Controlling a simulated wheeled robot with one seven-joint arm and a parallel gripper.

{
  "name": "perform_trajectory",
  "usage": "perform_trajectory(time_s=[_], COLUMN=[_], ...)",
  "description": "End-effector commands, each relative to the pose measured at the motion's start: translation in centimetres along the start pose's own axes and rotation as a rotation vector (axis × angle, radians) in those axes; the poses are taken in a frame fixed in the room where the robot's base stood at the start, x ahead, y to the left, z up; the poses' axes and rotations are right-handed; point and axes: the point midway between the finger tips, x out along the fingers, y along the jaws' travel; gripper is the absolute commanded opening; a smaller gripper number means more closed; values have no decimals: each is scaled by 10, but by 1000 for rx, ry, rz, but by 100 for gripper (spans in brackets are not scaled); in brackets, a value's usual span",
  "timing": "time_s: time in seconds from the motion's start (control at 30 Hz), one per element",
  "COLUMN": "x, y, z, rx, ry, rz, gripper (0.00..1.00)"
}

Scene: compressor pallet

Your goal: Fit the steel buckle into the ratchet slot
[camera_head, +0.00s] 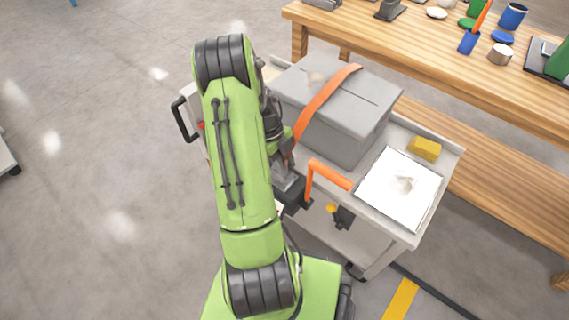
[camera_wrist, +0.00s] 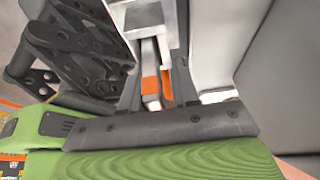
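The orange strap (camera_head: 325,103) runs over the grey box and down its near side, to where my arm covers it. The ratchet (camera_head: 330,176) shows its orange handle at the cart's near edge; its slot cannot be made out. My gripper is mostly hidden behind my green arm in the head view, beside the box's near side. In the wrist view my gripper (camera_wrist: 158,85) has dark fingers on both sides of a piece of orange strap. A pale metal part (camera_wrist: 143,18), possibly the steel buckle, lies just beyond the fingers. Whether they grip it cannot be told.
The grey box (camera_head: 345,85) stands on the grey cart (camera_head: 447,168). A white sheet (camera_head: 400,188) and a yellow block (camera_head: 424,148) lie at the cart's right end. A wooden workbench (camera_head: 430,62) with cups and tools stands behind. Open floor lies left.

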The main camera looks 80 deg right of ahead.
Motion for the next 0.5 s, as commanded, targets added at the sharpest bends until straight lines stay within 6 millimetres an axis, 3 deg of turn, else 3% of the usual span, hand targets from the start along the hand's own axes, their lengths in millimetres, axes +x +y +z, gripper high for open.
perform_trajectory(time_s=[0.03,0.27,0.37,0.5], x=[8,5,-5,-43], y=[9,10,10,7], z=[3,2,-2,-2], rx=[-19,-20,-21,-18], ry=[7,8,7,3], rz=[24,25,25,17], gripper=[42,42,42,42])
